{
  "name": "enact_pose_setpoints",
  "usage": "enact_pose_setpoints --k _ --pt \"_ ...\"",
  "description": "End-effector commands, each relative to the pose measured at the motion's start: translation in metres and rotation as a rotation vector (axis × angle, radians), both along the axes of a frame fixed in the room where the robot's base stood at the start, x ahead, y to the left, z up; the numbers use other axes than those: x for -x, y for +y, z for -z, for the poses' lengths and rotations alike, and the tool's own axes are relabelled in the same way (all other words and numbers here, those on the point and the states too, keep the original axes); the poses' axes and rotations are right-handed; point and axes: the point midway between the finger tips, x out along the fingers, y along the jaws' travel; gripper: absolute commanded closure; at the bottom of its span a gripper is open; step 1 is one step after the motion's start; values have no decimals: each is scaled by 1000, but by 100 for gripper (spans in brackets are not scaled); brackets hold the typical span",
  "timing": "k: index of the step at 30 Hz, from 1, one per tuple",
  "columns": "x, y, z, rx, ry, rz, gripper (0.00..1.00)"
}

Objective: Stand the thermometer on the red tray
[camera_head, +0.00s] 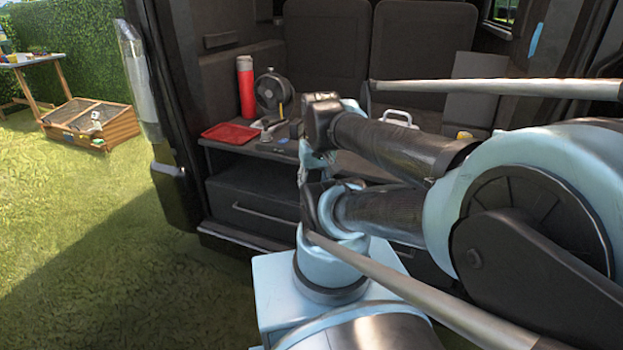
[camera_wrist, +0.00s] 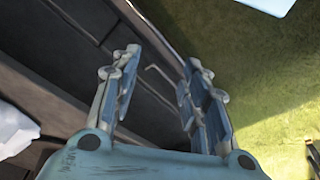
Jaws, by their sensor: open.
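The red tray (camera_head: 230,134) lies flat near the left end of the dark shelf (camera_head: 255,151) in the open back of the vehicle, and it looks empty. I cannot pick out the thermometer with certainty; several small items just right of the tray are too small to identify. My gripper (camera_wrist: 158,62) is open and empty in the wrist view. Its two fingers stand apart, with the dark vehicle front and a drawer handle (camera_wrist: 160,84) beyond them. Neither the tray nor a thermometer shows there. In the head view my arm covers part of the shelf.
A red bottle (camera_head: 246,88) and a round black object (camera_head: 272,92) stand behind the tray. A white handled item (camera_head: 398,118) is farther right on the shelf. A wooden box (camera_head: 92,124) sits on the lawn at left. The grass (camera_head: 80,240) left of the vehicle is clear.

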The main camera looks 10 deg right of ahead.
Motion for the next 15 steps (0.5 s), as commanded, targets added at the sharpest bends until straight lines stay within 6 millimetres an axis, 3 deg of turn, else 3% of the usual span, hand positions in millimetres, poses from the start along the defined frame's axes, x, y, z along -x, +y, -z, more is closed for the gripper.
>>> enact_pose_setpoints --k 5,15 --pt "-17 -1 -21 -6 9 32 60" --pt "-88 -5 -86 -26 48 161 60"
